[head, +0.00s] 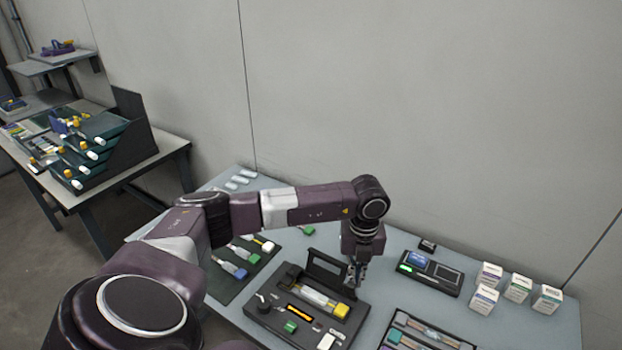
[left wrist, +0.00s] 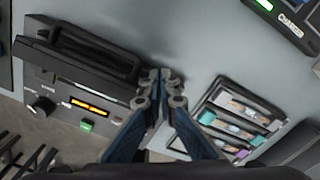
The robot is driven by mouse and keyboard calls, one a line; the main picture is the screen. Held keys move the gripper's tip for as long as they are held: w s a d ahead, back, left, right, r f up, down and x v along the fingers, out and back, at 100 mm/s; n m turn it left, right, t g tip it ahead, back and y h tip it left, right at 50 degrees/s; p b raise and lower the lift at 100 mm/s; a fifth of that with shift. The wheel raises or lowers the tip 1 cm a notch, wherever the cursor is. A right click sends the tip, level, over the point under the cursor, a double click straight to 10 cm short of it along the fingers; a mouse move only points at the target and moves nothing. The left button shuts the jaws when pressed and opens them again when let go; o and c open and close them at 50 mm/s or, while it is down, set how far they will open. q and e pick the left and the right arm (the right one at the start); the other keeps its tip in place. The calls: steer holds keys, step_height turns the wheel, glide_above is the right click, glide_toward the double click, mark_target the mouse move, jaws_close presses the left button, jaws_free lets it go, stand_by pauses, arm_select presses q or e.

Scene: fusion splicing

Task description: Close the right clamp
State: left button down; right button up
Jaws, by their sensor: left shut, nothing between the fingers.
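The black splicer (head: 268,318) sits on the table with its lid (head: 328,268) raised. A pale rod-like piece with a yellow block (head: 341,311) at its right end lies across its top. I cannot make out the right clamp as a separate part or tell its state. My left gripper (head: 353,288) is shut and empty, pointing down at the right end of the splicer, just behind the yellow block. In the left wrist view its fingertips (left wrist: 160,76) meet beside the splicer (left wrist: 60,75), partly hiding its right end. My right gripper is not in view.
A tray of coloured parts (left wrist: 240,115) lies right of the splicer. A black device with a lit green display (head: 430,272) and several small white boxes (head: 484,298) stand at the back right. A dark mat (head: 235,283) with connectors lies left.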

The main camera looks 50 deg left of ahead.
mark_target(349, 287)
arm_select(q)
steer(key=shift+s, duration=0.25)
steer(key=shift+s+d+p, duration=0.2)
steer(key=shift+s+p, duration=0.15)
steer(key=shift+s, duration=0.4)
steer(key=shift+s+d+p, duration=0.15)
steer(key=shift+s+p, duration=0.2)
steer(key=shift+s, duration=0.4)
steer(key=shift+w+a+r+p, duration=0.1)
steer(key=shift+w+r+p, duration=0.1)
steer(key=shift+r+p, duration=0.75)
steer(key=shift+w+d+r+p, duration=0.15)
steer(key=shift+r+p, duration=0.3)
steer(key=shift+r, duration=0.95)
steer(key=shift+w+a+r+p, duration=0.2)
steer(key=shift+r+p, duration=0.5)
steer(key=shift+r, duration=0.5)
